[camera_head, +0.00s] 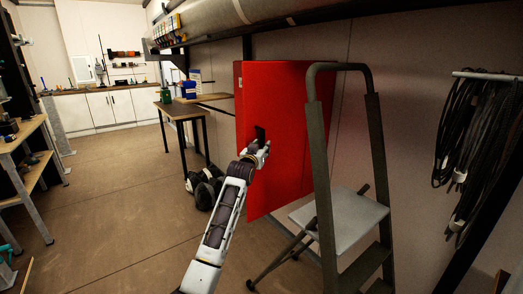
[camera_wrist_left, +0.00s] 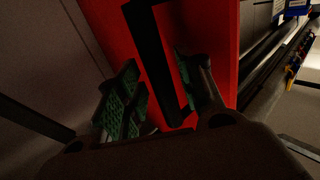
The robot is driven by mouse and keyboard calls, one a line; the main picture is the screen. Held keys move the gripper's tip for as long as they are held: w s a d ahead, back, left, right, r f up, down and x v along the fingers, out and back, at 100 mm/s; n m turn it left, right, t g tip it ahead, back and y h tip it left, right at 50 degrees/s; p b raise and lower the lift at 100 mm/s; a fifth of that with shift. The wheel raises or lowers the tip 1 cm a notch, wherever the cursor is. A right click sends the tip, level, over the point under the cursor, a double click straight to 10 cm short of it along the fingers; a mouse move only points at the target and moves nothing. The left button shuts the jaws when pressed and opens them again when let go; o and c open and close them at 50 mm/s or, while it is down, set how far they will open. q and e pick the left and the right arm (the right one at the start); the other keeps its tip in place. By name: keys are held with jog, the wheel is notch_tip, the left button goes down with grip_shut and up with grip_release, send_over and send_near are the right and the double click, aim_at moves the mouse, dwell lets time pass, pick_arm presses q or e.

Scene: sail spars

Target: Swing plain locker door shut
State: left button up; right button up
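The plain red locker door (camera_head: 290,125) stands on the right-hand wall in the head view, its broad flat face in sight. My left arm reaches up to it, and my left gripper (camera_head: 257,150) is in front of its lower left part. In the left wrist view the red door (camera_wrist_left: 105,25) fills the upper middle. A black bar like a handle (camera_wrist_left: 153,55) runs down between the two green-padded fingers of my left gripper (camera_wrist_left: 160,98). The fingers are apart, and I see no clear grip on the bar. My right gripper is out of view.
A grey stepladder (camera_head: 322,170) stands close to the right of the door, partly in front of it. A small wooden table (camera_head: 182,109) and dark bundles (camera_head: 205,186) are to its left. Black cables (camera_head: 468,140) hang at right. The floor (camera_head: 110,200) at left is open.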

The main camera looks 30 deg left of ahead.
aim_at(251, 141)
pick_arm(q)
jog(key=shift+w+a, duration=0.1)
jog(key=shift+w, duration=0.25)
jog(key=shift+c, duration=0.5)
jog(key=shift+w+f, duration=0.1)
jog(key=shift+c, duration=1.3)
jog(key=c, duration=0.5)
jog(key=shift+w+a+r+p, duration=0.15)
jog(key=shift+w+a, duration=0.25)
jog(key=shift+a, duration=0.75)
jog(key=shift+w+a+r+p, duration=0.1)
jog(key=shift+w+a+p, duration=0.25)
jog(key=shift+a, duration=0.8)
jog(key=shift+w+a+r+p, duration=0.15)
jog(key=shift+w+a, duration=0.3)
jog(key=shift+a, duration=0.7)
jog(key=shift+w+a+f, duration=0.1)
jog(key=shift+a, duration=0.15)
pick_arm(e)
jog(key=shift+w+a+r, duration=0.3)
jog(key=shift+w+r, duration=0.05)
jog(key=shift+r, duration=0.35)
pick_arm(q)
jog(key=shift+a, duration=0.1)
